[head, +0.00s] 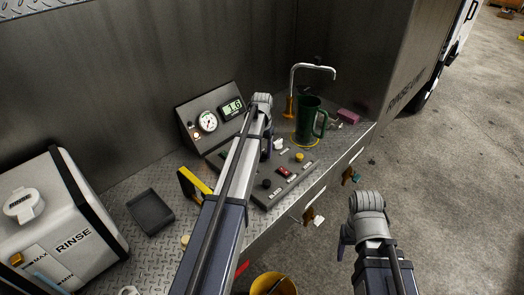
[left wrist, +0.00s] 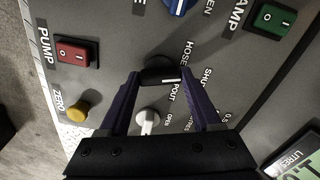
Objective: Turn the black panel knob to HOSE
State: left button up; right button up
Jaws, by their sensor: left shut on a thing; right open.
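The black panel knob (left wrist: 156,75) sits between my left gripper's fingertips in the left wrist view. Its white mark lies near the SPOUT side, with the HOSE label (left wrist: 188,54) just above it and to its right. My left gripper (left wrist: 163,80) is shut on the knob. In the head view my left gripper (head: 266,149) reaches down onto the control panel (head: 255,192), and my arm hides the knob there. My right gripper (head: 346,238) is open and empty, in front of the bench and apart from the panel.
A white lever (left wrist: 148,120) stands close beside the knob. A red PUMP switch (left wrist: 76,52), yellow ZERO button (left wrist: 78,112), blue knob (left wrist: 180,5) and green LAMP switch (left wrist: 273,19) surround it. A green jug (head: 308,120) stands behind right; a black tray (head: 150,211) lies left.

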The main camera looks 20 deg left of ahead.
pick_arm(q)
jog(key=n, duration=0.5)
jog(key=shift+n, duration=0.3)
dwell(0.4)
jog(key=o, duration=1.4)
jog(key=shift+r, duration=0.1)
notch_tip(320, 180, up, 8)
jog(key=p, duration=0.8)
jog(key=shift+f, duration=0.2)
